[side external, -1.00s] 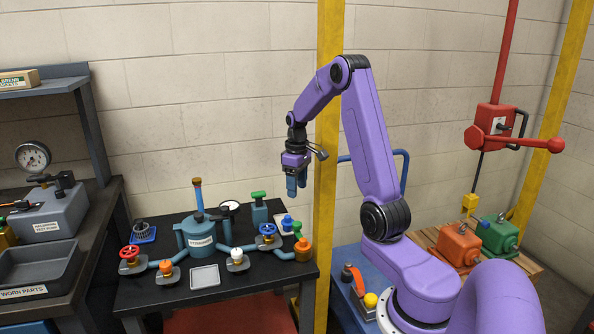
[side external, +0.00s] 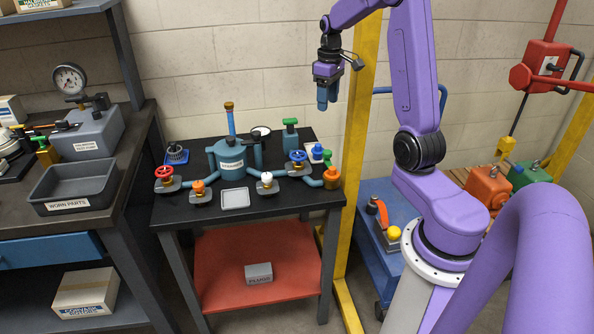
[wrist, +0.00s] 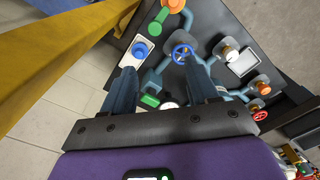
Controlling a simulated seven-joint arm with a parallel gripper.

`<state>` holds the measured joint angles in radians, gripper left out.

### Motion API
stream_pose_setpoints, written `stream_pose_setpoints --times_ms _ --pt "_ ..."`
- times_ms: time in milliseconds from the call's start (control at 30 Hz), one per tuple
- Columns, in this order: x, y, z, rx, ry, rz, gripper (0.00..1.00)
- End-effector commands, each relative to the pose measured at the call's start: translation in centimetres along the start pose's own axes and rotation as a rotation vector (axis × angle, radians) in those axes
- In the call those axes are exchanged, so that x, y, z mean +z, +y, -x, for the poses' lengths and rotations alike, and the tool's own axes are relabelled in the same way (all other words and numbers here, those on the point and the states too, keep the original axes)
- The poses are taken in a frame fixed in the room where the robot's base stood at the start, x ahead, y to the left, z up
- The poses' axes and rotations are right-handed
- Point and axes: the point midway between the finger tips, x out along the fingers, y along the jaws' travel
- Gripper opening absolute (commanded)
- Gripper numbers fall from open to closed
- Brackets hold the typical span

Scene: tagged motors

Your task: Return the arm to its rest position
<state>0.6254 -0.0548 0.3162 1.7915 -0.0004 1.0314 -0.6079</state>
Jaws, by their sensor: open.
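My gripper (side external: 327,97) hangs from the raised purple arm, fingers pointing down, above and behind the right side of the black table (side external: 185,211). The fingers look apart and nothing is held. In the wrist view my gripper (wrist: 161,68) shows two blue-grey fingers with a clear gap between them. Below lies the teal manifold (side external: 229,154), with a red valve wheel (side external: 165,172), an orange knob (side external: 198,187), a white knob (side external: 266,177) and a blue valve wheel (side external: 297,156). The blue wheel also shows in the wrist view (wrist: 182,54), beyond the fingertips.
A yellow post (side external: 357,150) stands close to the right of my gripper. A blue cart (side external: 372,226) stands beside my base. At left is a bench with a gauge (side external: 70,80) and a grey worn-parts tray (side external: 74,205). A red switch box (side external: 543,66) hangs at right.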

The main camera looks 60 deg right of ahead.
Motion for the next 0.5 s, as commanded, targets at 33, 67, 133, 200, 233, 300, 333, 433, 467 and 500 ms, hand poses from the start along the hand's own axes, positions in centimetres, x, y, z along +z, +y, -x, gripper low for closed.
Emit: stream_pose_setpoints --times_ms 33,67,133,200,233,300,333,433,467,500 --pt "-0.4 -1.2 0.1 0.0 0.001 0.024 0.59" --pt "-0.6 -2.0 0.2 0.0 0.001 0.039 0.59" --pt "-1.1 -4.3 0.4 0.001 0.003 0.084 0.59" --pt "-1.3 -6.9 0.6 0.001 0.004 0.133 0.59" --pt "-1.4 -8.0 0.7 0.001 0.004 0.154 0.59" --pt "-1.3 -10.6 0.8 0.001 0.006 0.203 0.59" --pt "-1.2 -11.7 0.9 0.001 0.007 0.224 0.59" --pt "-0.6 -15.2 1.0 0.001 0.009 0.294 0.59" --pt "-0.3 -16.1 1.1 0.001 0.01 0.314 0.59" --pt "0.1 -17.5 1.1 0.001 0.011 0.343 0.59"
